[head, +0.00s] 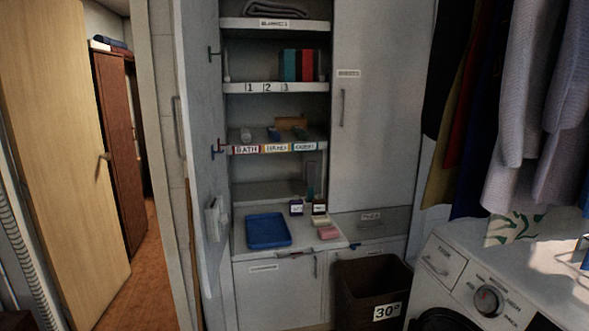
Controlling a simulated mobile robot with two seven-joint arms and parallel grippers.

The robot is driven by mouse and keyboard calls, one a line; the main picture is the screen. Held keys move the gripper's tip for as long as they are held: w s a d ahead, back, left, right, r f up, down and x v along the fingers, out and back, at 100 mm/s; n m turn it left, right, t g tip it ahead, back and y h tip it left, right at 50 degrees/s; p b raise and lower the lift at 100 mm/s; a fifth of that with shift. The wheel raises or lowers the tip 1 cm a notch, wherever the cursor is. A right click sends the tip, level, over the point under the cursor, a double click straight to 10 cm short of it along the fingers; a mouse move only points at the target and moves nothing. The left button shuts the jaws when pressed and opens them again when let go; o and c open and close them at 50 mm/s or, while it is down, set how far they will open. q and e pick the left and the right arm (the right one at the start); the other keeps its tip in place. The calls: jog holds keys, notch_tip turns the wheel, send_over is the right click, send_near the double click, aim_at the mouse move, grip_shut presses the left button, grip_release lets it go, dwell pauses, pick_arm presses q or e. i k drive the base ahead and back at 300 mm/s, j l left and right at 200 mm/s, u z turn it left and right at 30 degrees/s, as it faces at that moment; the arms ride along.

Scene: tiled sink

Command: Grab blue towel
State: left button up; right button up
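No item is clearly a blue towel. A small blue item (274,132) lies on the cabinet shelf with the BATH label; it is too small to tell what it is. A dark blue folded cloth (112,42) lies on top of the brown cabinet beyond the doorway at the left. A row of upright teal, dark and red items (298,65) stands on the shelf labelled 1 2 3. Neither of my grippers is in view.
A blue tray (268,230) lies on the cabinet's lower counter, with small boxes and a pink block (328,233) to its right. The left cabinet door (200,110) stands open.

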aim_at(274, 135)
jog(key=i+l+z, duration=0.3)
jog(key=i, duration=0.2)
jog(key=i+l+z, duration=0.25)
jog(key=i, duration=0.25)
